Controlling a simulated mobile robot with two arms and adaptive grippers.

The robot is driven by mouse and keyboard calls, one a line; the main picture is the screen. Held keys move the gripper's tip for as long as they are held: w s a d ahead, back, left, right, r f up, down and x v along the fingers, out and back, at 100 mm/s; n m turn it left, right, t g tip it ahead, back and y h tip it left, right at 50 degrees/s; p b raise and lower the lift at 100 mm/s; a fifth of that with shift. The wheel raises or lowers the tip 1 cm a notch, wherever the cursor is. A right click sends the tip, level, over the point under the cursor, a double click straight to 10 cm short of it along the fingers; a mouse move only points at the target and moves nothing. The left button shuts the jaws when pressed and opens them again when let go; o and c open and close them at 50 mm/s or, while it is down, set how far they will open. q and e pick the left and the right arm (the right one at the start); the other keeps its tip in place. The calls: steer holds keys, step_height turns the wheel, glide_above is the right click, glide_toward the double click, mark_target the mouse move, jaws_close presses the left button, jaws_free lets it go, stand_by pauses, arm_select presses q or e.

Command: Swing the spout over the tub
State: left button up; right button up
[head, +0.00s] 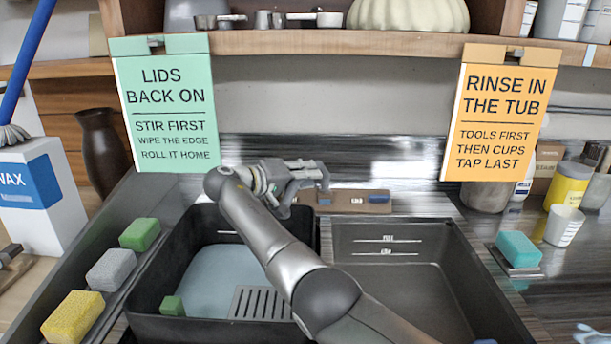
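My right gripper (303,182) is at the back edge of the basins, beside a brown tap block (350,205) with blue parts and a small label. Its grey fingers reach rightward over the block's left part. I cannot make out the spout apart from the gripper, nor whether the fingers hold anything. A black tub (178,327) at the left holds pale blue liquid, a slotted grey plate (262,303) and a green sponge (172,306). My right arm crosses its right side. A dark basin (400,290) with level marks lies to its right. My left gripper is out of view.
Green, grey and yellow sponges (73,318) line the left ledge. A teal sponge (518,249), a white cup (563,225) and a yellow jar (569,186) stand at right. Green (165,105) and orange (500,115) signs hang from the shelf above.

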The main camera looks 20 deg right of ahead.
steer(key=o, duration=0.4)
steer(key=v, duration=1.2)
